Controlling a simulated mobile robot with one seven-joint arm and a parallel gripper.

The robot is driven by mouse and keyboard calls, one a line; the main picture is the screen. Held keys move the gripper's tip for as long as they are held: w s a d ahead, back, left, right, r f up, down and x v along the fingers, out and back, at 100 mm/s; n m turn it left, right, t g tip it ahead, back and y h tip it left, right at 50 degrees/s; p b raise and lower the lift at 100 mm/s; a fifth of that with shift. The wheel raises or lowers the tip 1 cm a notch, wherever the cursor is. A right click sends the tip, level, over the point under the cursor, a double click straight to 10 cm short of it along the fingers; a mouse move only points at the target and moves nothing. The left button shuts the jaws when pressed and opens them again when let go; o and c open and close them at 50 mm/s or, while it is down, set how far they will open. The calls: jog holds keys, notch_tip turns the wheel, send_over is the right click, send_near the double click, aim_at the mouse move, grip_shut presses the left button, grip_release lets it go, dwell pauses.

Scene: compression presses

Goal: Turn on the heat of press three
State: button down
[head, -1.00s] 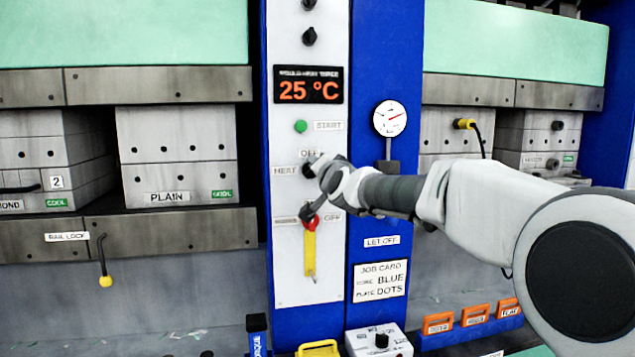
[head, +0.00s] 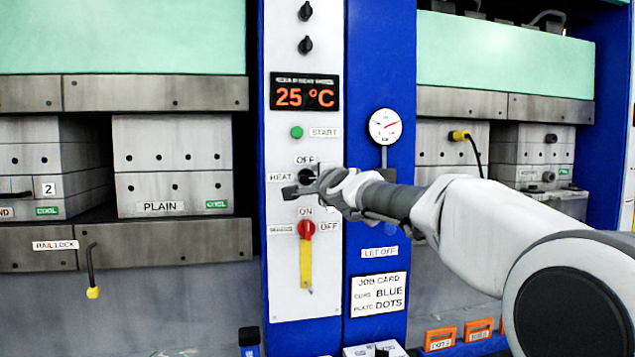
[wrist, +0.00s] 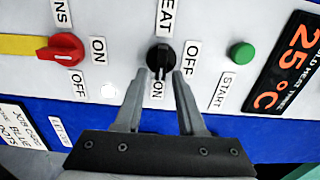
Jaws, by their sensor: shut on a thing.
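The black heat knob (wrist: 160,58) sits on the white panel (wrist: 120,75) between the HEAT, OFF and ON labels. My gripper (wrist: 159,72) has one finger on each side of it and is shut on it. In the wrist view the knob's bar lies in line with the ON label beside it. In the head view my gripper (head: 305,184) covers part of the knob. The orange display (head: 305,92) above reads 25 °C; its small heading is hard to read.
Above the heat knob is a green START button (head: 297,132). Below it is the red mains knob (head: 306,229) with a yellow strip (head: 306,265) hanging down. A gauge (head: 385,126) stands to the right on the blue post, above a job card (head: 379,294).

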jog(key=shift+a, duration=0.1)
dwell(0.5)
jog(key=c, duration=0.9)
grip_release()
jog(key=shift+s, duration=0.15)
